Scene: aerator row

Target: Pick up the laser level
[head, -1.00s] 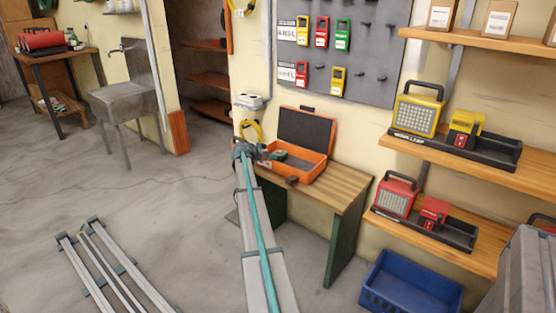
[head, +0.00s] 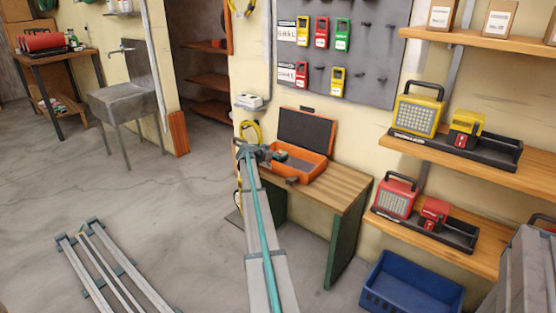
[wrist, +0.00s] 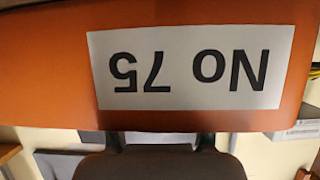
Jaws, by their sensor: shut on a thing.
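An orange case (head: 302,172) with its lid (head: 305,131) open stands on the wooden bench in the head view. My gripper (head: 270,153) is at the left of the case's opening, small and partly hidden by my arm. It is shut on a small dark and green thing (head: 280,156), which I take as the laser level. How far it is clear of the case I cannot tell. The wrist view shows an orange surface (wrist: 50,65) with a label reading No 75 (wrist: 190,67), upside down.
A pegboard (head: 375,60) with several coloured meters hangs above. Shelves (head: 450,230) with yellow and red devices stand at right. A blue crate (head: 410,292) is on the floor below. The bench top (head: 345,190) right of the case is bare. A yellow hose hangs left.

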